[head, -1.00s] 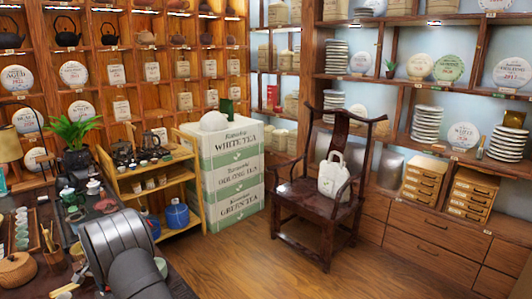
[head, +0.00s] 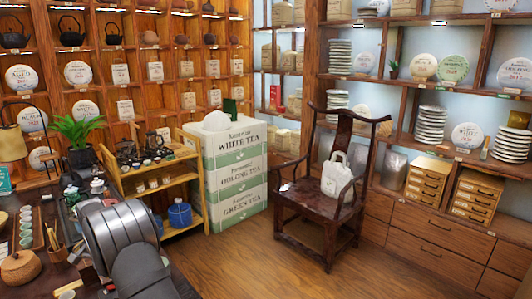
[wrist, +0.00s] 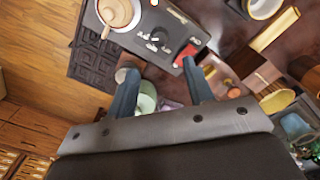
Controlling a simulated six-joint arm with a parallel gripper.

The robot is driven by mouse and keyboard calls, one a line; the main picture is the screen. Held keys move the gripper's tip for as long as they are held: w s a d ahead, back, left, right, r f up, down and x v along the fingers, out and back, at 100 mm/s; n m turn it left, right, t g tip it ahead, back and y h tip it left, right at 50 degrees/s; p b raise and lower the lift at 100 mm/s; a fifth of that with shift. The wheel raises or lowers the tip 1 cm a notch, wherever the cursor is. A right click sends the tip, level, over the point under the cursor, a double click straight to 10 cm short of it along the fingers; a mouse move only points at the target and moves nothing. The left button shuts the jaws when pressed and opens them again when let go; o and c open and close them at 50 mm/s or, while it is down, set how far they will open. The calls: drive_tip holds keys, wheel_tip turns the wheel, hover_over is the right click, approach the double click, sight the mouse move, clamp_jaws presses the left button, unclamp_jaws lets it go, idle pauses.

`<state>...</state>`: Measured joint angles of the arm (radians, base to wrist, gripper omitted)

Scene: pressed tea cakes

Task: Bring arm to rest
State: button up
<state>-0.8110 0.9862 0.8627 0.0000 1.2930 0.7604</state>
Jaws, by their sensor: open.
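My gripper (wrist: 159,66) shows in the wrist view with its two dark fingers apart. Nothing is held between them. A pale green bowl (wrist: 147,103) shows beyond the gap between the fingers; I cannot tell how far below it is. In the head view my arm reaches in at the lower left over the dark tea table (head: 30,190), and my gripper is hidden there.
A woven round pot (head: 19,267) and small cups stand on the table left of my arm. A wooden stand (head: 158,172), stacked tea boxes (head: 235,178) and a dark chair (head: 315,205) with a white bag (head: 337,176) stand beyond. The wooden floor (head: 245,265) between is clear.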

wheel_tip(320, 180, down, 11)
drive_tip(key=shift+r, duration=0.2)
drive_tip(key=shift+f+n, duration=0.1)
drive_tip(key=shift+n, duration=0.2)
drive_tip(key=n, duration=0.8)
drive_tip(key=shift+n, duration=0.4)
drive_tip(key=n, duration=0.4)
drive_tip(key=shift+n, duration=2.6)
